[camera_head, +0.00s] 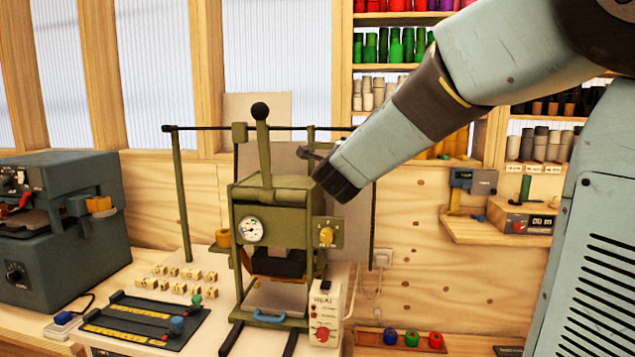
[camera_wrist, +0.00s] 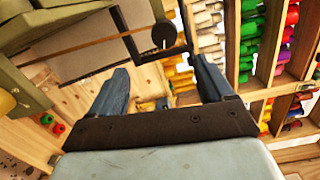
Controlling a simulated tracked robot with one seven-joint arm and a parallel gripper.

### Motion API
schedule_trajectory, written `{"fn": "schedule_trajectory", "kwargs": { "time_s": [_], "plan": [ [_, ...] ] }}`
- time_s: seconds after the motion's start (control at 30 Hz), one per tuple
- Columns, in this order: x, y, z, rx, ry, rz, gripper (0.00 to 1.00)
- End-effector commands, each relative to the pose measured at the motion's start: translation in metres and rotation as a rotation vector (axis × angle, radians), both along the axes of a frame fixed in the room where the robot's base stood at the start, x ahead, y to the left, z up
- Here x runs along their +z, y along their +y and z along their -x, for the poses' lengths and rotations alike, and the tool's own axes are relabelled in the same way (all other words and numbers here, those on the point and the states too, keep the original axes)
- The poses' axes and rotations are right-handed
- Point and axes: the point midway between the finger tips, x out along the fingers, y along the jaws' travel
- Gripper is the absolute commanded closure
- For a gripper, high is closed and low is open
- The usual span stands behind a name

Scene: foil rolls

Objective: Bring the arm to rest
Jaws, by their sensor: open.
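My gripper (camera_head: 322,167) is at the end of my raised arm, which reaches in from the upper right in the head view. It is in front of the upper right side of the green press (camera_head: 273,207). In the wrist view, the two dark blue fingers of my gripper (camera_wrist: 158,82) stand wide apart with nothing between them. The press's lever with its black ball knob (camera_head: 260,111) stands upright to the left of my gripper. In the wrist view, a black knob (camera_wrist: 163,36) shows beyond the fingers. Whether the gripper touches the press I cannot tell.
A shelf (camera_head: 403,18) of coloured rolls stands at the back right. A white heat box (camera_head: 325,315) sits at the press's front right. A grey machine (camera_head: 62,228) is at the left. A tray with several coloured rolls (camera_head: 411,338) lies at the lower right.

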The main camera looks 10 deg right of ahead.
Motion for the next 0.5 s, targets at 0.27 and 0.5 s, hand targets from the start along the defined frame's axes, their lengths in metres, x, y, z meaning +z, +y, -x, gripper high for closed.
{"fn": "schedule_trajectory", "kwargs": {
  "time_s": [0.27,0.5],
  "plan": [
    [-0.003,0.019,0.049,0.276,0.199,0.332,0.2],
    [-0.033,0.023,0.119,0.54,0.419,0.702,0.2]
  ]
}}
